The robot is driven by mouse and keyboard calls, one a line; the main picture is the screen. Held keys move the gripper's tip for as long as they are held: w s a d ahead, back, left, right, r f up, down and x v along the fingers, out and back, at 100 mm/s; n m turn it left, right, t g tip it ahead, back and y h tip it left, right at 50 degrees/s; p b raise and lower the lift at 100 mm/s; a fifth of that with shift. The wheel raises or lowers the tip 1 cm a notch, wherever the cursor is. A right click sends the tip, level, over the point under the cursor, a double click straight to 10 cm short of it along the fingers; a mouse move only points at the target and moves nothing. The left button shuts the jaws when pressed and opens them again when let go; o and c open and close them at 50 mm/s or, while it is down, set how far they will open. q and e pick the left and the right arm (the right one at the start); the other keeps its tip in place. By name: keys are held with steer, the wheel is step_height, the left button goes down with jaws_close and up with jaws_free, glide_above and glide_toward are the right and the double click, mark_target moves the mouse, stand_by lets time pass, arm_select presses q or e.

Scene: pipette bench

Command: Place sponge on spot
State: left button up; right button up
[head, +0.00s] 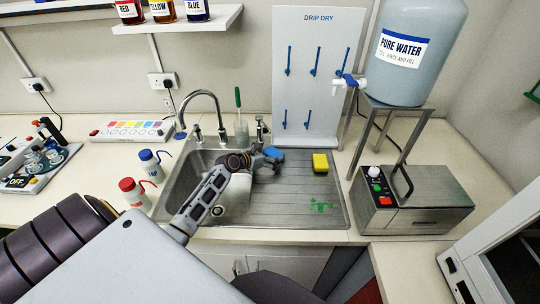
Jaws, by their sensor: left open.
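A yellow sponge (320,162) lies on the ribbed steel draining board (290,215), towards its back right. A green spot (321,206) of small splashes marks the board in front of the sponge. My left gripper (275,161) is over the board's left part, beside the sink bowl. It is open, to the left of the sponge and apart from it. A small blue item (273,152) shows at its fingertips; I cannot tell whether it is part of the gripper. My right gripper is not in view.
The tap (202,97) and a green-handled brush (238,97) stand behind the sink. A drip-dry rack (318,75) rises behind the board. A steel box (415,205) and a water tank (415,50) on a stand are at right. The board around the green spot is clear.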

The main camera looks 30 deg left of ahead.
arm_select(q)
steer(key=v, duration=1.2)
stand_by(0.4)
stand_by(1.3)
